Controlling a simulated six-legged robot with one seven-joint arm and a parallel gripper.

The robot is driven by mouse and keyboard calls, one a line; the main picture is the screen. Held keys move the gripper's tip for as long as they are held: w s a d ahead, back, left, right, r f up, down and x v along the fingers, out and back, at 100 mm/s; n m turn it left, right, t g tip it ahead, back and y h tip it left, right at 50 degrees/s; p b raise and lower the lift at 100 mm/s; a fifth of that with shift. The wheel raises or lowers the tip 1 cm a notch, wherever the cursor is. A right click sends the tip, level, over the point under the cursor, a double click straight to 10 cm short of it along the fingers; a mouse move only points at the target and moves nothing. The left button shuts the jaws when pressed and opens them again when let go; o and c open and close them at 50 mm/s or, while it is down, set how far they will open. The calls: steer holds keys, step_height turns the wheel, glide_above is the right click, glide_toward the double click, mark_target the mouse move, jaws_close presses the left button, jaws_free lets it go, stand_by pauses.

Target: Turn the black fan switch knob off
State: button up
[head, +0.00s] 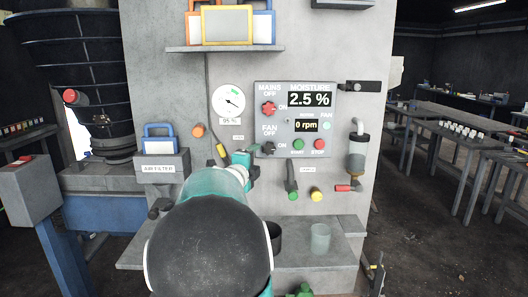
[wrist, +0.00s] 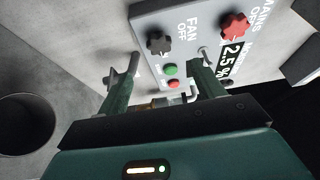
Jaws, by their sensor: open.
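The black fan switch knob (head: 268,149) is on the grey control panel (head: 345,140), between the FAN OFF and ON labels. In the wrist view the black knob (wrist: 158,44) shows lobed and dark, ahead of the space between my fingers. I cannot tell which way it points. My gripper (head: 245,160) is just left of the knob in the head view. In the wrist view my gripper (wrist: 165,68) is open and empty, its two fingers apart on either side of the knob's direction. No contact with the knob is visible.
The red mains knob (head: 268,109) sits above the fan knob; green (head: 298,145) and red (head: 319,145) buttons are to its right. A gauge (head: 229,101) is at upper left. A clear cup (head: 320,238) stands on the lower shelf.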

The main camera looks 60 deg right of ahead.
mark_target(268, 150)
steer(key=d, duration=0.7)
steer(key=w+d, duration=0.1)
steer(key=d, duration=0.2)
steer(key=shift+d, duration=0.15)
steer(key=c, duration=1)
